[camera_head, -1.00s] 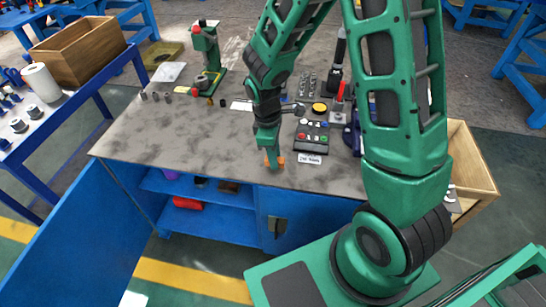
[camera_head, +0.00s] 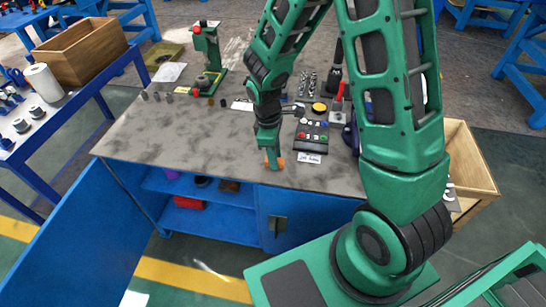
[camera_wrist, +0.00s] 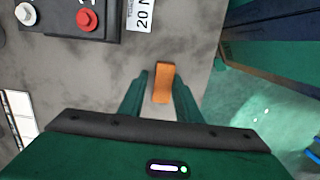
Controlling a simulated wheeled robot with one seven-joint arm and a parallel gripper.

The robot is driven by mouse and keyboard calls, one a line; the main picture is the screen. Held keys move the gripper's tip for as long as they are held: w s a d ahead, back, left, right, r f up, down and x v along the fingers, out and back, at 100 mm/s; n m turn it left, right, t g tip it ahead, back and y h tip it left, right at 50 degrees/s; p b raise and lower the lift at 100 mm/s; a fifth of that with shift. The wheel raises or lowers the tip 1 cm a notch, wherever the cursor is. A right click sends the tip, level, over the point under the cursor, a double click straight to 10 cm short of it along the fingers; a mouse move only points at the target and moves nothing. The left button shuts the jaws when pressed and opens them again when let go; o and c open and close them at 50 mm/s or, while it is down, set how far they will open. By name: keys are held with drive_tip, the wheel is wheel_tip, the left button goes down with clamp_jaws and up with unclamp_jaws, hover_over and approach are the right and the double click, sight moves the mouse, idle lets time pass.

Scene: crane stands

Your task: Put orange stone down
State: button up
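The orange stone (camera_wrist: 162,83) is a narrow block near the front edge of the grey worktable. In the wrist view it lies between my two fingers, with table surface visible on either side of it, more on the left. My gripper in the wrist view (camera_wrist: 161,76) is open around the stone. Whether the right finger touches it is hard to tell.
A dark button box (camera_head: 311,136) with a white label stands just right of my gripper. A green press (camera_head: 207,62) stands at the back left. The worktable (camera_head: 180,140) is clear to the left. An open blue cabinet door (camera_head: 82,240) sticks out front left.

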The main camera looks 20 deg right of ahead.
drive_tip(key=shift+s+a+f, duration=0.3)
drive_tip(key=shift+s+f, duration=0.05)
drive_tip(key=shift+s, duration=0.2)
drive_tip(key=shift+r, duration=0.1)
drive_tip(key=shift+w+r, duration=0.2)
drive_tip(key=shift+w, duration=0.05)
wheel_tip(320, 180, up, 11)
drive_tip(key=shift+w+a, duration=0.2)
drive_tip(key=shift+a, duration=0.25)
drive_tip(key=s+d+r+m, duration=0.5)
drive_tip(key=s+d+m, duration=0.3)
drive_tip(key=s, duration=0.3)
drive_tip(key=s+d+r+m+y, duration=0.1)
drive_tip(key=s+d+r+m, duration=0.5)
drive_tip(key=s+d+m, duration=0.3)
drive_tip(key=s+d, duration=0.1)
drive_tip(key=s, duration=0.1)
drive_tip(key=shift+s+m+t, duration=0.3)
drive_tip(key=shift+d, duration=0.1)
